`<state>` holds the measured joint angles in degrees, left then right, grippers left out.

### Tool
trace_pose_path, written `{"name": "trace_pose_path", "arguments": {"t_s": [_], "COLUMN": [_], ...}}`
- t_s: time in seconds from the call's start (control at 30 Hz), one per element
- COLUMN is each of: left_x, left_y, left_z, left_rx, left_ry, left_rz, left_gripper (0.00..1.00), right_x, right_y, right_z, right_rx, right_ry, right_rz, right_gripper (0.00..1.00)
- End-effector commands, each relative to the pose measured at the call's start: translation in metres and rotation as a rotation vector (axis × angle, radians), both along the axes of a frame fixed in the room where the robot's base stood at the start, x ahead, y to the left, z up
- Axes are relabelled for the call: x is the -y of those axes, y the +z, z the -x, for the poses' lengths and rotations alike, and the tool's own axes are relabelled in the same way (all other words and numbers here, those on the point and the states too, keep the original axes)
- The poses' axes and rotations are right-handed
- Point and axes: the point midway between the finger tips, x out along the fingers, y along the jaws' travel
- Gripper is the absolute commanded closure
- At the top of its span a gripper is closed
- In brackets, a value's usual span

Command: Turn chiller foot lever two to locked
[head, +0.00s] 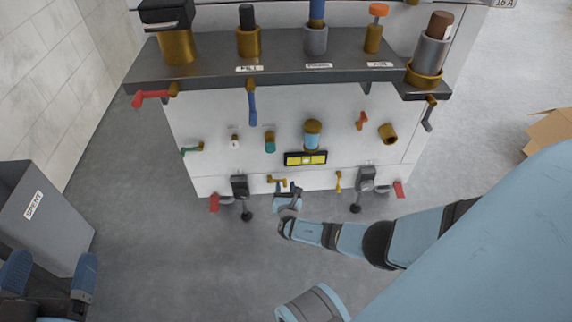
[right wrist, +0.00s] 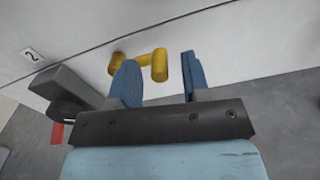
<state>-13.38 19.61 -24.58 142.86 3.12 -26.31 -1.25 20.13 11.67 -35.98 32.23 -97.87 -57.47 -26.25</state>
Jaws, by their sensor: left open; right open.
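A small yellow crank-shaped lever (head: 277,181) sits low on the white cabinet front. In the right wrist view the lever (right wrist: 158,66) has its stub end between my right gripper's fingers, with its mount on the left. I cannot tell if they touch. My right gripper (head: 288,188) is open; its blue fingers also show in the wrist view (right wrist: 158,68). A plate marked 2 (right wrist: 32,54) is left of the lever. A dark foot unit (head: 240,187) with a red-tipped lever (head: 214,203) stands to the left. My left gripper (head: 50,275) is open and empty at lower left.
Above are a yellow level gauge (head: 305,159) and a dark shelf (head: 285,65). A grey SPENT bin (head: 45,225) stands left. The floor in front is mostly clear.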

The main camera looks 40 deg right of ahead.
Motion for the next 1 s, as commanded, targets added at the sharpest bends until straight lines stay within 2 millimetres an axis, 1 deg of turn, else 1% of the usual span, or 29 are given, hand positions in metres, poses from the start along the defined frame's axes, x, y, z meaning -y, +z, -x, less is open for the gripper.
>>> {"name": "trace_pose_path", "arguments": {"t_s": [0.1, 0.13, 0.17, 0.2, 0.27, 0.3, 0.33, 0.57, 0.8, 1.0], "left_x": [0.000, 0.000, 0.000, 0.000, 0.000, 0.000, 0.000, 0.000, 0.000, 0.000], "left_y": [0.000, 0.000, 0.000, 0.000, 0.000, 0.000, 0.000, 0.001, 0.001, 0.001], "left_z": [0.000, 0.000, 0.000, 0.000, 0.000, 0.000, 0.000, 0.000, 0.000, 0.000], "left_rx": [0.000, 0.000, 0.000, 0.000, 0.000, 0.000, 0.000, 0.001, 0.001, 0.002], "left_ry": [0.000, 0.000, 0.000, 0.000, 0.000, 0.000, 0.000, 0.001, 0.001, 0.001], "left_rz": [0.000, 0.000, 0.000, 0.000, 0.000, 0.000, 0.000, 0.001, 0.001, 0.001], "left_gripper": [0.19, 0.19, 0.19, 0.19, 0.19, 0.19, 0.19, 0.19, 0.19, 0.19], "right_x": [0.000, 0.000, 0.000, 0.000, 0.000, 0.000, 0.000, 0.000, -0.002, -0.003], "right_y": [0.000, 0.000, 0.000, 0.000, 0.000, 0.000, 0.000, -0.003, -0.014, -0.019], "right_z": [0.000, 0.000, 0.000, 0.000, 0.000, 0.000, 0.000, 0.000, -0.002, -0.002], "right_rx": [0.000, 0.000, 0.000, 0.000, 0.000, 0.000, 0.000, 0.022, 0.130, 0.186], "right_ry": [0.000, 0.000, 0.000, 0.000, 0.000, 0.000, 0.000, 0.001, 0.001, 0.001], "right_rz": [0.000, 0.000, 0.000, 0.000, 0.000, 0.000, 0.000, -0.036, -0.213, -0.305], "right_gripper": [0.57, 0.59, 0.66, 0.75, 0.89, 0.98, 1.00, 1.00, 1.00, 1.00]}}
